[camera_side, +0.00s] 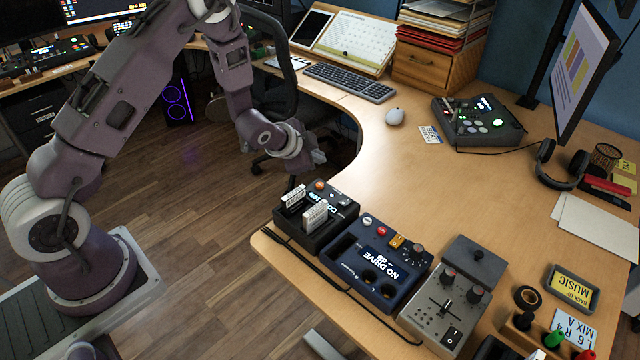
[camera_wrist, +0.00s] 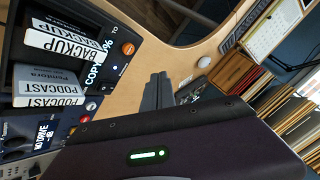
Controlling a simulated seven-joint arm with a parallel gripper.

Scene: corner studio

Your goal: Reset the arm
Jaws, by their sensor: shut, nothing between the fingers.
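My gripper (camera_side: 318,157) is shut and empty. In the side view it hangs in the air just off the desk's inner edge, above and behind the black box with upright cartridges. In the wrist view the closed fingers (camera_wrist: 157,92) show dark against the wood desk. The black box (camera_side: 311,239) holds two upright labelled cartridges, one (camera_side: 293,196) at the back left and one (camera_side: 315,215) in front. In the wrist view their labels read BACKUP (camera_wrist: 62,45) and PODCAST (camera_wrist: 48,88).
A navy box (camera_side: 375,262) and a grey mixer (camera_side: 445,305) stand right of the black box. A mouse (camera_side: 395,117), keyboard (camera_side: 349,82) and dark control pad (camera_side: 477,122) lie farther back. The desk's middle (camera_side: 440,185) is clear. A chair (camera_side: 275,95) stands behind my gripper.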

